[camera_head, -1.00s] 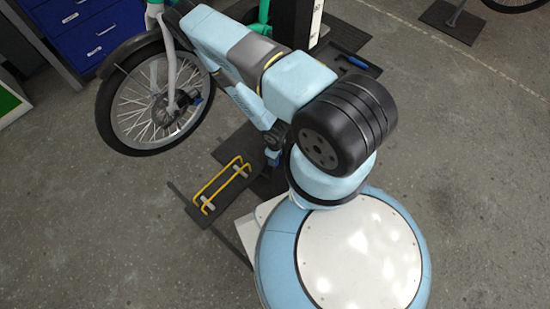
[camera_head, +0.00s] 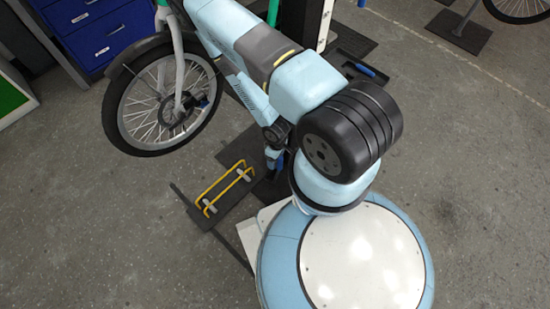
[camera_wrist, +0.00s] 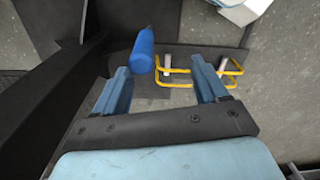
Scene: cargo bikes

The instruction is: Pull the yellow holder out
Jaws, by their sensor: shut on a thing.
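The yellow holder (camera_head: 226,187) is a narrow wire frame with grey pegs, lying on a dark plate on the floor. In the wrist view the yellow holder (camera_wrist: 176,72) lies beyond my fingertips, its left end between them and part of it behind the right finger. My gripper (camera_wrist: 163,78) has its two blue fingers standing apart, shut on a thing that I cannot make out. A blue cylinder (camera_wrist: 142,50) shows near the left fingertip. In the head view my arm hides most of my gripper (camera_head: 274,160).
Blue drawers (camera_head: 105,28) are at the upper left. A dark tray (camera_head: 360,66) with a blue object is at the upper right. The floor left of the plate is open.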

